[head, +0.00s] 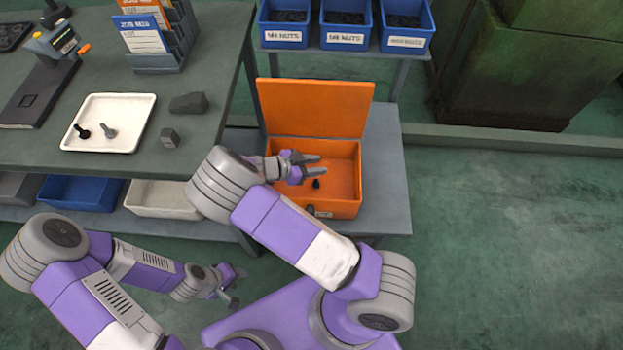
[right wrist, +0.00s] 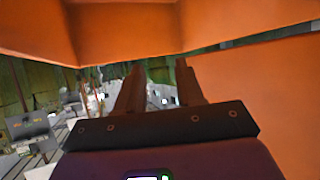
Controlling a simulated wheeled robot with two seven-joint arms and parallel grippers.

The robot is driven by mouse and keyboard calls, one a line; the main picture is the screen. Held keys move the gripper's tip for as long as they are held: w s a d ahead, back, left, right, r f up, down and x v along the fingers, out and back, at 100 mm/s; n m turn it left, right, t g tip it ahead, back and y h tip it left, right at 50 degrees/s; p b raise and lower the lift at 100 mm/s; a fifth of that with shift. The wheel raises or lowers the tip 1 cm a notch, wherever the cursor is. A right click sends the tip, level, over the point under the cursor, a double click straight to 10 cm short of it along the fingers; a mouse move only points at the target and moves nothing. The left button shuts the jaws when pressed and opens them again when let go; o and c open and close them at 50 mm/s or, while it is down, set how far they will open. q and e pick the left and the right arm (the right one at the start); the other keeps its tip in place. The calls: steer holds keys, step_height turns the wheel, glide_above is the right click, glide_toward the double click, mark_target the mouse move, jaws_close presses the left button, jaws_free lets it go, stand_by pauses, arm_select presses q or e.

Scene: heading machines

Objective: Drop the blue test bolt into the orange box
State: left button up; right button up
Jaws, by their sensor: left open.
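The orange box (head: 345,205) stands on a grey bench with its lid (head: 315,108) raised at the back. My right gripper (head: 322,164) is over the box opening, its fingers apart with nothing seen between them. The right wrist view also shows its two fingers (right wrist: 160,90) apart, with orange walls around them. A small dark bolt (head: 316,184) shows just below the right gripper, within the box outline; I cannot tell its colour surely, or whether it lies on the floor of the box. My left gripper (head: 238,286) is open and empty, low at the left of the box.
A white tray (head: 133,106) on the workbench holds a black bolt (head: 82,132) and a grey bolt (head: 108,131). Several blue bins (head: 284,38) stand behind the box. A green machine (head: 510,75) is at the back right. The floor at right is clear.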

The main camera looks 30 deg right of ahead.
step_height(320, 180, up, 10)
steer(key=p, duration=0.3)
stand_by(0.4)
stand_by(0.4)
